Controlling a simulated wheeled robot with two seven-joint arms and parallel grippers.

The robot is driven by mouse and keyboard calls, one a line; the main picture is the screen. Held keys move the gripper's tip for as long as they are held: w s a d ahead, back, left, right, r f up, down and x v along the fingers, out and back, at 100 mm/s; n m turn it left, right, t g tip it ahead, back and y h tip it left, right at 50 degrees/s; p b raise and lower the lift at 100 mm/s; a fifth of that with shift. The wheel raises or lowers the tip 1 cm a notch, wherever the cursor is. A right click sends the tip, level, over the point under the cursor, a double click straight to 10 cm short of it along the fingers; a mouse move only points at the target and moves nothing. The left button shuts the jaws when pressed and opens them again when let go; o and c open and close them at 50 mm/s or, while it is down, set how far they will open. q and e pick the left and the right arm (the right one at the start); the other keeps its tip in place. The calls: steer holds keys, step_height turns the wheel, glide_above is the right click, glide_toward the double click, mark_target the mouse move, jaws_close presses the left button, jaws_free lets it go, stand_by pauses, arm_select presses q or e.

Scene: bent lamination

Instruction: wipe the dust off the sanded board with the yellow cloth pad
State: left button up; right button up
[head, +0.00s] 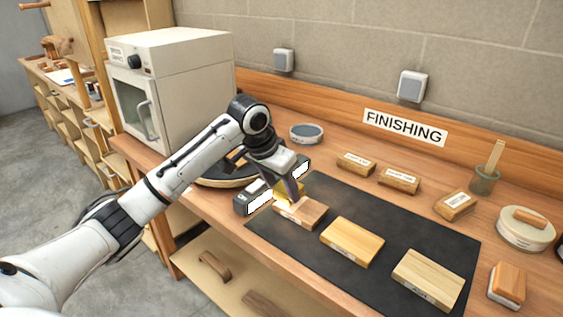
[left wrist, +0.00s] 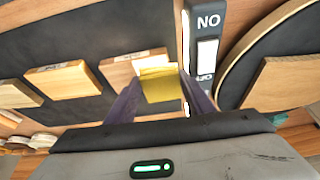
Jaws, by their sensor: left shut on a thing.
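My left gripper (head: 292,193) is shut on the yellow cloth pad (head: 282,188), at the back left edge of the leftmost board (head: 303,213) on the dark mat. In the left wrist view the pad (left wrist: 160,85) sits between the fingertips and overlaps the end of that board (left wrist: 125,68). I cannot tell whether pad and board touch. Two paler boards, a middle one (head: 352,242) and a right one (head: 428,279), lie on the same mat. No label tells me which is the sanded board, and dust is too fine to make out. My right gripper is not in view.
The dark mat (head: 395,223) lies on the wooden bench. A dark bar with white panels (head: 258,203), marked "NO" in the wrist view, is close left of the gripper. A white oven (head: 190,85) stands behind my arm. Several labelled blocks (head: 399,180) line the back.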

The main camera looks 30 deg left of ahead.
arm_select(q)
steer(key=shift+d+f, duration=0.35)
steer(key=shift+d, duration=0.35)
steer(key=shift+s+d+f, duration=0.1)
steer(key=shift+s+d, duration=0.05)
steer(key=shift+d, duration=1.35)
steer(key=shift+a, duration=2)
steer(key=shift+d, duration=1.9)
steer(key=shift+a, duration=2.2)
steer(key=shift+d+r, duration=0.1)
steer(key=shift+r, duration=3.95)
